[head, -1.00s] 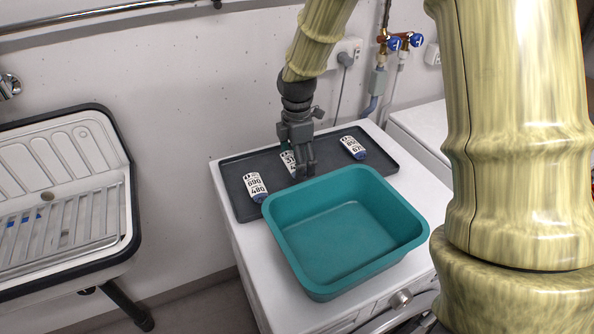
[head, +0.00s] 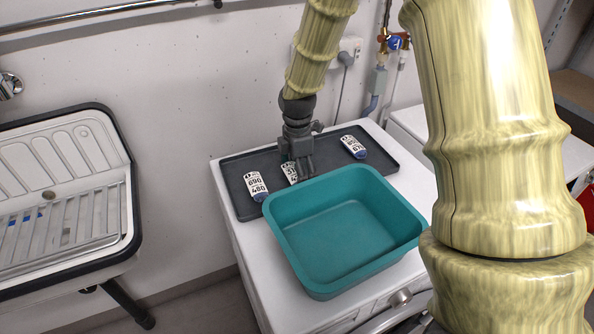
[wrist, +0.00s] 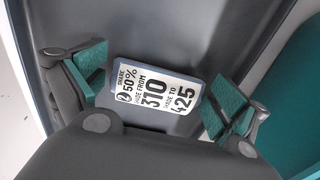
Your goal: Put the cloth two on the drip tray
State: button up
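No cloth can be told for certain. A dark tray (head: 237,200), possibly the drip tray, lies on the white machine. Three flat white labelled pieces lie on it: one at left (head: 257,186), one at right (head: 354,147), and a middle one (head: 290,172) partly hidden by my gripper. My gripper (head: 303,178) points down over the middle piece. In the wrist view my gripper (wrist: 155,92) is open, its teal-padded fingers apart on either side of the middle piece (wrist: 155,92), which reads 310 and 425. I cannot tell whether they touch it.
An empty teal tub (head: 340,235) stands on the white machine (head: 255,275) right in front of the tray, close to my gripper. A sink (head: 60,190) with a metal grid is at left. The wall with pipes and taps (head: 393,43) is behind.

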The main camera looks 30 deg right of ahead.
jog(key=shift+r, duration=0.1)
notch_tip(320, 180, up, 12)
jog(key=b, duration=0.1)
dwell(0.9)
jog(key=shift+a, duration=0.1)
